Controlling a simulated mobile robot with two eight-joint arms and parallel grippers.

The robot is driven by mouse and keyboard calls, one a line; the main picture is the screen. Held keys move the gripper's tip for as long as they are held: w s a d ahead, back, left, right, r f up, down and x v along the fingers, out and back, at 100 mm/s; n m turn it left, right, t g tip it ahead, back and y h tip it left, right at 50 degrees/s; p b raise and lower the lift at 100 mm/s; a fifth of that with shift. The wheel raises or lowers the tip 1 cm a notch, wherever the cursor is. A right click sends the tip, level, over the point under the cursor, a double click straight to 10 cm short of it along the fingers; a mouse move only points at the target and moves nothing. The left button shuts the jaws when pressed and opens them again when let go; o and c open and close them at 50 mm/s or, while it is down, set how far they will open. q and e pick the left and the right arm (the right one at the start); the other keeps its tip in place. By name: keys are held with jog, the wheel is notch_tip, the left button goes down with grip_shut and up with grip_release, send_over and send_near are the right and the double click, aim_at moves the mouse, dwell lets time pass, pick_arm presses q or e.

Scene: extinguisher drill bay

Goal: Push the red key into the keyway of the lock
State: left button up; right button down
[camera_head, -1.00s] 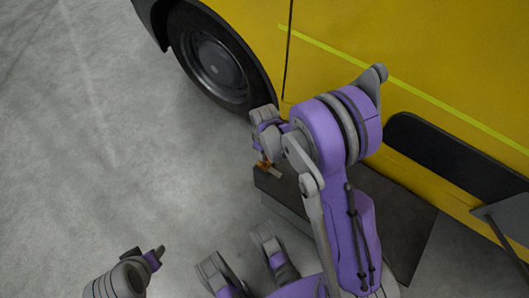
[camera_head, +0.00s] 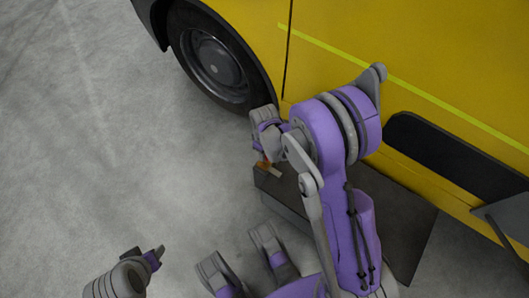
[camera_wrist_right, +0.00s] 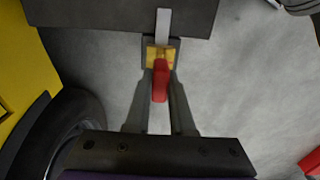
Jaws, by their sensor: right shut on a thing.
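The red key (camera_wrist_right: 160,82) is between the fingers of my right gripper (camera_wrist_right: 161,84), which is shut on it.
A light grey strip (camera_wrist_right: 163,25) extends from the block onto the dark bench (camera_head: 405,235). A yellow vehicle (camera_head: 400,60) with a black wheel (camera_head: 212,62) stands behind. A red object (camera_wrist_right: 312,162) shows at the right wrist view's edge. Grey floor (camera_head: 90,150) is clear at left.

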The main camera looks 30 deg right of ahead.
jog(key=shift+f+b, duration=0.6)
jog(key=shift+f, duration=0.35)
jog(key=shift+f, duration=0.95)
jog(key=c, duration=0.7)
grip_release()
jog(key=shift+r, duration=0.15)
notch_tip(320, 180, up, 11)
jog(key=p, duration=0.3)
jog(key=shift+f, duration=0.2)
